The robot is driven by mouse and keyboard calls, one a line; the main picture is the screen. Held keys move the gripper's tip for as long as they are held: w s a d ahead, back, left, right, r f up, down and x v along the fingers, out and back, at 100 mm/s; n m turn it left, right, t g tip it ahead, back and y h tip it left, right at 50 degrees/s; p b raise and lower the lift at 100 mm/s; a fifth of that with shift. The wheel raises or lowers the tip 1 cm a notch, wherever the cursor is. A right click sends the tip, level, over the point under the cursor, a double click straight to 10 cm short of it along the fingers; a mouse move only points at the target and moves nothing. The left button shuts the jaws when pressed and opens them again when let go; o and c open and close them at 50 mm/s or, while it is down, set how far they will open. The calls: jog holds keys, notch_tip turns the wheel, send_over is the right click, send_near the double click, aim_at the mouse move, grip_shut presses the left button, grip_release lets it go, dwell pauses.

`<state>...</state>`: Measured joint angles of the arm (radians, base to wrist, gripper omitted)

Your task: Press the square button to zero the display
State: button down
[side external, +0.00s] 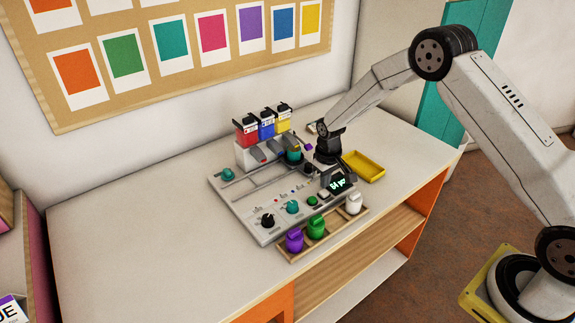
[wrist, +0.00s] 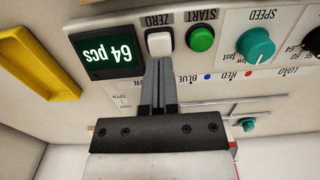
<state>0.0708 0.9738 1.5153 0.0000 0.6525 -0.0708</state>
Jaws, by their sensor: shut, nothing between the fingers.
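The square button (wrist: 159,43) is white and labelled ZERO. In the wrist view it sits between the display (wrist: 107,53) and the round green START button (wrist: 202,39). The display is lit and reads 64 pcs, upside down in this view. My gripper (wrist: 158,64) is shut and empty, with its fingertips just below the square button in the picture. I cannot tell whether they touch it. In the side external view the display (side external: 338,184) stands at the panel's right end, and my gripper (side external: 327,155) is over that end; its fingertips are hard to make out.
Red, blue and yellow containers (side external: 264,125) stand at the panel's back. A yellow tray (side external: 363,166) lies to its right. Purple, green and white jars (side external: 316,228) stand in a wooden tray along the front. A teal SPEED knob (wrist: 255,46) is beside START. The table's left side is clear.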

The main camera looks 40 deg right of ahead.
aim_at(325, 194)
jog(key=shift+f, duration=1.3)
dwell(0.9)
jog(key=shift+r, duration=3.5)
jog(key=shift+r, duration=0.1)
jog(key=shift+s+a+r, duration=0.1)
jog(key=shift+s+r, duration=0.25)
jog(key=shift+r, duration=0.05)
jog(key=s+a+r+t, duration=0.1)
jog(key=s+r, duration=0.4)
jog(key=s, duration=0.6)
jog(key=s+a+r+t, duration=0.1)
jog(key=s+r, duration=0.3)
jog(key=s, duration=0.7)
jog(key=shift+a+r+t, duration=0.3)
jog(key=shift+a+r, duration=0.05)
jog(key=shift+a, duration=0.35)
